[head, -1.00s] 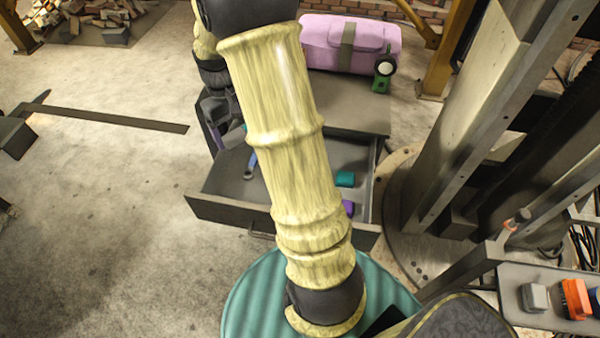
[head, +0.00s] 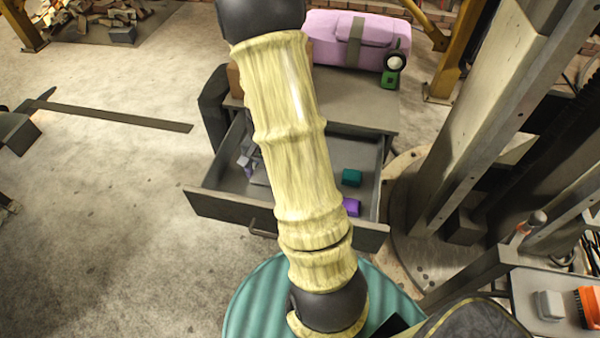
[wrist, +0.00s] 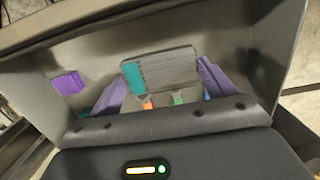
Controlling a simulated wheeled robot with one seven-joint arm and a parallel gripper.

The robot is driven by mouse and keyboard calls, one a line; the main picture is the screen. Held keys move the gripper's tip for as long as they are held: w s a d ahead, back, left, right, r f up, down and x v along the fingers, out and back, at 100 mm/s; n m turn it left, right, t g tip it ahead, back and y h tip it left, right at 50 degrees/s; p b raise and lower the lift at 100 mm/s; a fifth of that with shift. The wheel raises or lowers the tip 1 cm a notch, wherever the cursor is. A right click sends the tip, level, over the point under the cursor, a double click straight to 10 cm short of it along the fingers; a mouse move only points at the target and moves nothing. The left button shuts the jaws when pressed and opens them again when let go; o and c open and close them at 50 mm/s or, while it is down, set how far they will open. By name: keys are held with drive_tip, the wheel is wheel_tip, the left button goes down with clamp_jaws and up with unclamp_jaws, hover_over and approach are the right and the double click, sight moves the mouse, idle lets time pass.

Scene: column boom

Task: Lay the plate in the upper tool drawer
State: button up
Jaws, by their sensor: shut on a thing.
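The upper tool drawer (head: 215,203) is pulled open, seen in the head view partly behind my arm. In the wrist view its grey walls (wrist: 240,35) surround my gripper. My gripper (wrist: 163,88) has lavender fingers and is shut on the plate (wrist: 172,70), a flat grey ribbed piece with a teal band at its left end. The plate is over or inside the drawer; I cannot tell whether it touches the floor. In the head view only a bit of my gripper (head: 250,163) shows left of my arm, and the plate is hidden.
A teal block (head: 352,177) and a purple block (head: 351,207) lie in the drawer's right part. A pink case (head: 350,40) and a green-based dial (head: 393,68) stand on the cabinet top (head: 355,100). A steel column (head: 480,120) rises at right.

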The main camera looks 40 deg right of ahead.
drive_tip(key=shift+f, duration=2.85)
drive_tip(key=shift+f, duration=2.1)
drive_tip(key=o, duration=1.4)
drive_tip(key=shift+f, duration=0.1)
